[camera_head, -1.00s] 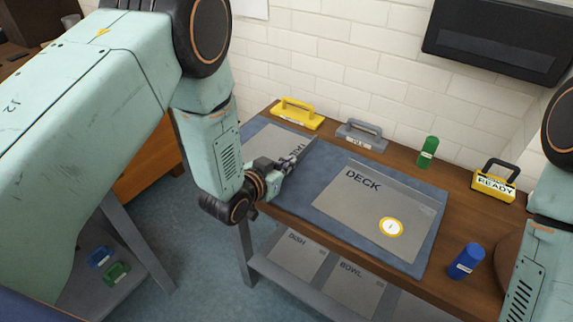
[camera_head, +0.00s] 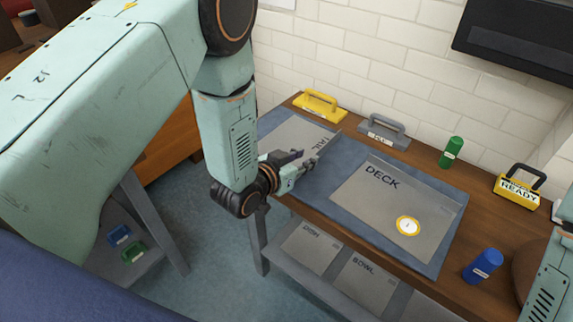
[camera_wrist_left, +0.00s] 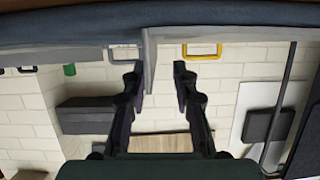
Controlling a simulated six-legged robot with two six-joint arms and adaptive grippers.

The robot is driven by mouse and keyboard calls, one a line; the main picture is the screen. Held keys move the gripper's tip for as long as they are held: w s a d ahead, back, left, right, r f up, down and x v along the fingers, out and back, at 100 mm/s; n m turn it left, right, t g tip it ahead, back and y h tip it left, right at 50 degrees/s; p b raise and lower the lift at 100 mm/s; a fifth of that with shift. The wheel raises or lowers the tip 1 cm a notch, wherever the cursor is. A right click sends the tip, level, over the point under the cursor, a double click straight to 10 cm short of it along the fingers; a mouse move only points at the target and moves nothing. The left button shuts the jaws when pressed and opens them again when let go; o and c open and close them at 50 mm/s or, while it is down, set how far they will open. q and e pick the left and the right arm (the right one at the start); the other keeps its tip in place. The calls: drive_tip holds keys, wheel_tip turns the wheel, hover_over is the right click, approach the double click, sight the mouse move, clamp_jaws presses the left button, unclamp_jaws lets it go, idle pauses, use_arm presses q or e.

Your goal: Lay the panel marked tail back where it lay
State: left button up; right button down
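The grey panel marked TAIL (camera_head: 292,136) lies on the blue mat (camera_head: 312,178) at the left part of the bench, with a raised lip along its right edge. My left gripper (camera_head: 307,162) is at that lip, partly covering the panel's near right corner. Its two fingers are apart. In the left wrist view, the grey lip (camera_wrist_left: 149,62) stands between the spread fingers of my left gripper (camera_wrist_left: 160,80), closer to the left finger; I see no clear grip on it. The panel marked DECK (camera_head: 385,205) lies on the mat to the right. My right gripper is out of view.
A yellow handled block (camera_head: 320,105) and a grey one (camera_head: 383,132) stand behind the mat. A green cylinder (camera_head: 451,152), a blue cylinder (camera_head: 483,266) and a yellow READY block (camera_head: 517,188) stand right. A round yellow-rimmed disc (camera_head: 408,226) lies on DECK. Panels lie on the lower shelf (camera_head: 290,262).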

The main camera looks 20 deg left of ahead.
use_arm(q)
drive_tip(key=v, duration=1)
drive_tip(key=s+a+f+n+g+y, duration=0.25)
drive_tip(key=s+f+g, duration=0.35)
drive_tip(key=s+f, duration=0.65)
drive_tip(key=s+a+f+n+g+y, duration=0.1)
drive_tip(key=s+f+g, duration=0.1)
drive_tip(key=s, duration=0.6)
drive_tip(key=s+a+f+n+g+y, duration=0.1)
drive_tip(key=s+a+f+g, duration=0.1)
drive_tip(key=s+g, duration=0.3)
drive_tip(key=s, duration=0.3)
drive_tip(key=shift+s+f+p, duration=0.25)
drive_tip(key=shift+s+p, duration=0.1)
drive_tip(key=shift+s, duration=0.05)
drive_tip(key=shift+w+d+f+b, duration=0.1)
drive_tip(key=shift+f+b, duration=0.9)
